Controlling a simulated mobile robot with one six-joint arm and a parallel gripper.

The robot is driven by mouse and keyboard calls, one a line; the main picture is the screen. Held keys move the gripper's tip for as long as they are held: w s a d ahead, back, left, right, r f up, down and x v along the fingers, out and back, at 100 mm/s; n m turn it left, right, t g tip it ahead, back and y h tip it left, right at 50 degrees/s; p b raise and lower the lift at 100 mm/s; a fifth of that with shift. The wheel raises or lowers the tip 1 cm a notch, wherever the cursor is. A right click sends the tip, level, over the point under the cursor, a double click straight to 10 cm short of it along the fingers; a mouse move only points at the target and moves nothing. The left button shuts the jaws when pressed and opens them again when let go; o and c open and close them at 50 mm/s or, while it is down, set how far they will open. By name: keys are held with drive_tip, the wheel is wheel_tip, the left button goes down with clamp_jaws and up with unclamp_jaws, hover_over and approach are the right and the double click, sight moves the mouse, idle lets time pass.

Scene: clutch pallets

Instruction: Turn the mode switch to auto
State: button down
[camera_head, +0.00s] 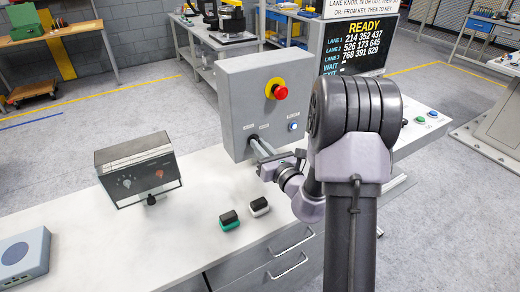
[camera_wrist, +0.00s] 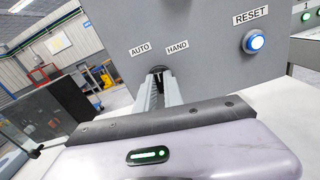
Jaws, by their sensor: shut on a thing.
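The mode switch (camera_wrist: 158,69) is a small dark knob on the front of the grey control box (camera_head: 232,92). In the wrist view it sits below the AUTO label (camera_wrist: 140,49) and the HAND label (camera_wrist: 177,47). My gripper (camera_head: 254,140) reaches the lower part of the box face. Its two long fingers (camera_wrist: 160,80) are shut on the switch, one on each side. The fingers hide most of the knob, so I cannot tell which label it points to.
A red emergency stop (camera_head: 277,91) on a yellow base and a blue lit RESET button (camera_wrist: 256,42) share the box face. A dark-fronted box (camera_head: 139,167) with knobs stands to the left.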

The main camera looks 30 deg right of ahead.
drive_tip(key=shift+f+n+b, duration=0.1)
drive_tip(key=shift+n+b, duration=0.2)
drive_tip(key=shift+n, duration=0.6)
drive_tip(key=c, duration=1.5)
unclamp_jaws()
drive_tip(key=shift+o, duration=0.2)
drive_tip(key=shift+s, duration=0.1)
